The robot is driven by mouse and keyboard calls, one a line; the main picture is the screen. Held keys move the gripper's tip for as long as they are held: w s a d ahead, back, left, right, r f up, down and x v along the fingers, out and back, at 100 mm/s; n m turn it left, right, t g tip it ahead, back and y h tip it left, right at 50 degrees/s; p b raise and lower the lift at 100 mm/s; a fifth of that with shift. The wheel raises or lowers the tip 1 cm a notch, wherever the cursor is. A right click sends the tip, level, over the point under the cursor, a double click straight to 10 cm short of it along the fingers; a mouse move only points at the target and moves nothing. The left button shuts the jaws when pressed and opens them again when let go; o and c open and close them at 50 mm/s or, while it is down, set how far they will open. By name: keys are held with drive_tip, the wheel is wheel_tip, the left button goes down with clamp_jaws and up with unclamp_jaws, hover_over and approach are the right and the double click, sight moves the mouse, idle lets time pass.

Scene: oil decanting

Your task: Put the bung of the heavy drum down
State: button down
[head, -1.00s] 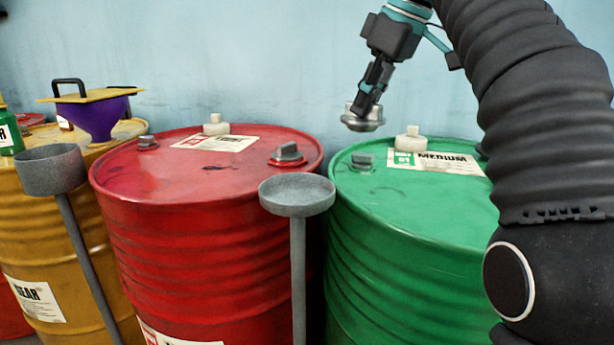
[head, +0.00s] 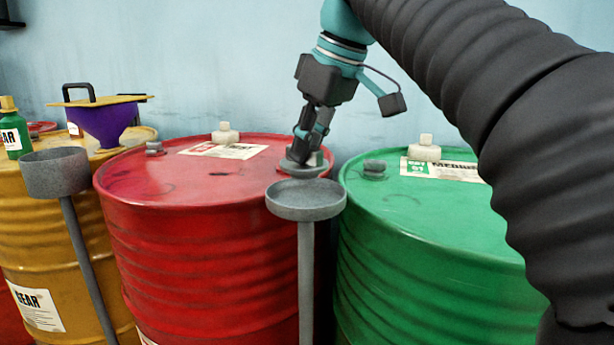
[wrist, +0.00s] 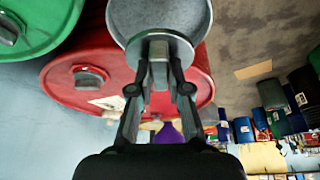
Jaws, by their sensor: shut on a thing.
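My gripper (head: 302,148) points down and is shut on a silvery metal bung (head: 305,168). In the head view, the bung appears just above the back rim of a grey round dish (head: 306,203) on a post, overlapping the red drum's (head: 200,235) right edge. In the wrist view, my gripper (wrist: 159,80) holds the bung (wrist: 160,48) in front of the dish (wrist: 150,15). I cannot tell whether they touch. The red drum's large bung (wrist: 88,78) shows in the wrist view; my gripper hides it in the head view.
A green drum (head: 430,230) stands right, with a grey bung (head: 374,168) and white cap (head: 425,150). A yellow drum (head: 30,215) stands left, with a purple funnel (head: 105,125) and green bottle (head: 13,135). Another dish (head: 55,173) stands before it. A blue wall is behind.

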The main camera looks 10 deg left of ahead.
sight(310, 164)
drive_tip(key=shift+f+b, duration=0.8)
drive_tip(key=shift+f, duration=1.2)
drive_tip(key=c, duration=1.1)
unclamp_jaws()
drive_tip(key=shift+f, duration=0.1)
drive_tip(key=p+v, duration=0.4)
drive_tip(key=v, duration=0.8)
drive_tip(key=shift+s, duration=0.1)
